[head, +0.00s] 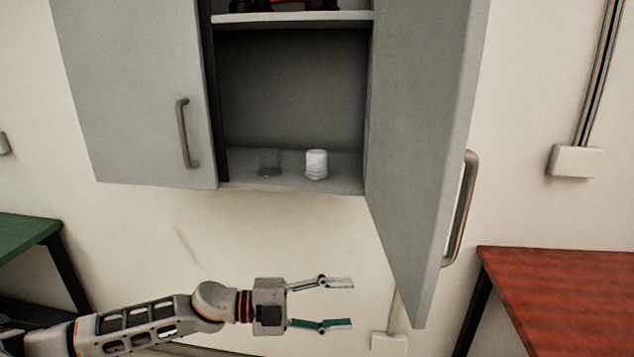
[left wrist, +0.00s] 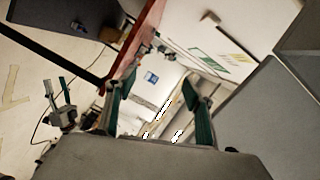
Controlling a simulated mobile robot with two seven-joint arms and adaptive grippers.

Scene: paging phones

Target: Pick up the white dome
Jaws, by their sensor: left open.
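The white dome (head: 316,164) stands upright on the bottom shelf of the open wall cabinet in the head view, right of the middle of the shelf. My left gripper (head: 352,303) is open and empty, well below the cabinet and the dome, pointing right. Its two fingers also show in the left wrist view (left wrist: 158,100), with nothing between them. The dome does not show in the left wrist view. In that view another gripper (left wrist: 58,96), which looks like my right one, is at the left; it is small, with its fingers apart.
A dark translucent cup (head: 269,162) stands left of the dome on the same shelf (head: 340,178). The right cabinet door (head: 420,130) is swung open toward me; the left door (head: 140,90) also shows. A red table (head: 570,295) is at right, a green one (head: 25,236) at left.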

